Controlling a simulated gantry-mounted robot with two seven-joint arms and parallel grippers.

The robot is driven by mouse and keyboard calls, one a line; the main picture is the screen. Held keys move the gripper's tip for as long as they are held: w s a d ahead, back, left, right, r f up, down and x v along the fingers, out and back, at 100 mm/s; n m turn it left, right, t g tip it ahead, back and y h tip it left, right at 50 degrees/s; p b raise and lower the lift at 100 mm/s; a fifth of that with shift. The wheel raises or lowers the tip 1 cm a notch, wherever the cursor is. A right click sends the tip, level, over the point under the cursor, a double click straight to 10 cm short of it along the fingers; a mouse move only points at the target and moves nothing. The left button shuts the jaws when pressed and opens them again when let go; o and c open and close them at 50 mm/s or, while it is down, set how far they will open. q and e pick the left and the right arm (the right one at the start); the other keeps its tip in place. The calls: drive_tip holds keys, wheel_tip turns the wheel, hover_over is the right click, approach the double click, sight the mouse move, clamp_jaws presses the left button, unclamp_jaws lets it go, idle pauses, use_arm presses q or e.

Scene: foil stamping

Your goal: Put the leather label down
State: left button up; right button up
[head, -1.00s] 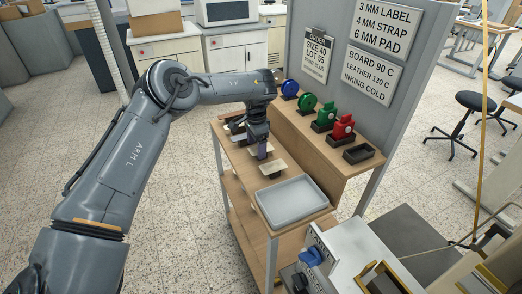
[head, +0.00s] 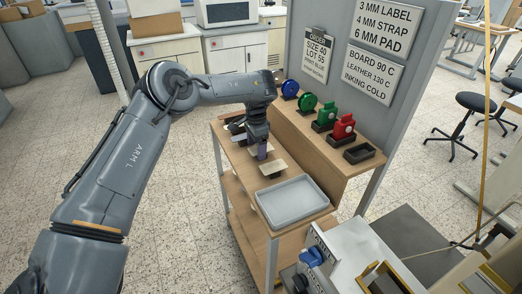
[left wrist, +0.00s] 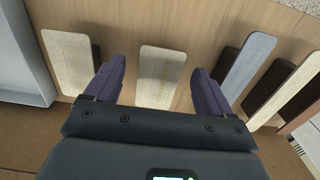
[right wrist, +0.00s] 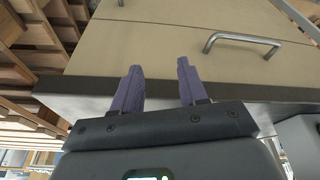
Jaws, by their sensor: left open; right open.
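A pale tan flat piece (left wrist: 161,77), which looks like the leather label, lies between the spread fingers of my left gripper (left wrist: 157,88) in the left wrist view. The fingers are apart from its sides. In the head view my left gripper (head: 262,152) points down over the bench, hiding much of this piece. A similar pale piece (left wrist: 70,62) lies beside it on a dark block, and also shows in the head view (head: 273,167). My right gripper (right wrist: 158,88) is open and empty, in front of a drawer front.
A grey tray (head: 291,202) sits at the near end of the wooden bench. A grey-blue strip (left wrist: 247,62) and other pieces lie on the other side. A drawer handle (right wrist: 243,41) is near my right gripper.

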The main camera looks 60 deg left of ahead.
use_arm(q)
drive_tip(key=shift+c, duration=0.3)
drive_tip(key=c, duration=1.1)
drive_tip(key=shift+r, duration=0.1)
drive_tip(key=shift+c, duration=0.2)
